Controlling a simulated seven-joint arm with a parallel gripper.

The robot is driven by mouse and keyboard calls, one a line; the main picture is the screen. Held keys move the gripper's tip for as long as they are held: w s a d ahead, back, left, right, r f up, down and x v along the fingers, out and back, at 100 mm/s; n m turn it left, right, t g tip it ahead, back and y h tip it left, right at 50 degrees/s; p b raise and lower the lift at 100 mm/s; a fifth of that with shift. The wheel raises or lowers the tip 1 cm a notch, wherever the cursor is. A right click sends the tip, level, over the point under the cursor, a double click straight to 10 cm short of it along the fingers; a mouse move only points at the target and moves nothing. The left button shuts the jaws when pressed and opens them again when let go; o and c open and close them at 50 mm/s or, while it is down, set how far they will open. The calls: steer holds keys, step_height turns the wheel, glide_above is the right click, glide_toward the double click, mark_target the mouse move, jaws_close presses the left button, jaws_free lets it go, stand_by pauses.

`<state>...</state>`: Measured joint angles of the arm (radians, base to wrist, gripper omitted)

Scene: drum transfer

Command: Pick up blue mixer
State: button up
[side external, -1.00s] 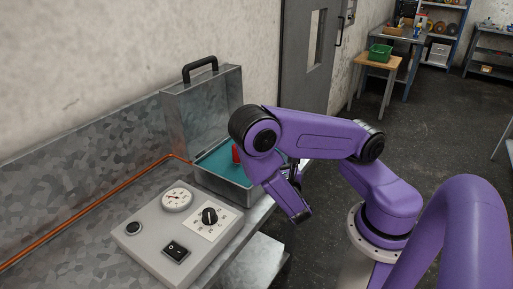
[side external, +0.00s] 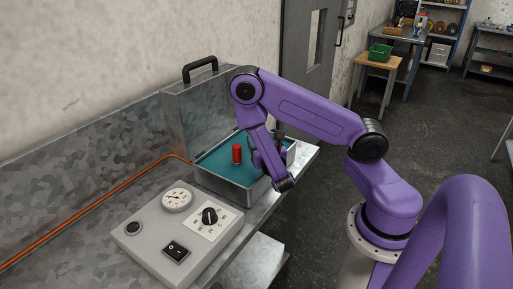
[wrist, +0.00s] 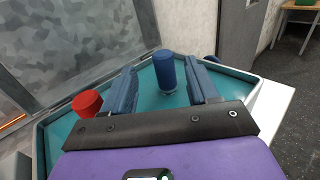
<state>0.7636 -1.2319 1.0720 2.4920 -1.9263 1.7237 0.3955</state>
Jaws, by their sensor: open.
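The blue mixer (wrist: 165,72), a dark blue upright cylinder, stands on the teal floor of an open metal case (side external: 228,193). In the wrist view it shows beyond and between the two blue fingers of my gripper (wrist: 161,68). The fingers are open, with a visible gap on the left side of the mixer; the right finger looks closer to it. I cannot tell whether they touch. In the side external view my gripper is low over the right part of the case, and my arm hides the mixer there.
A red cylinder (side external: 237,154) stands in the same case, left of my gripper in the wrist view (wrist: 87,103). The case's raised lid (side external: 190,115) is behind. A grey control panel (side external: 178,232) with gauge and knob sits in front on the metal bench.

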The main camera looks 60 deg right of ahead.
steer(key=shift+x, duration=3.25)
steer(key=shift+s+d, duration=0.15)
jaws_close()
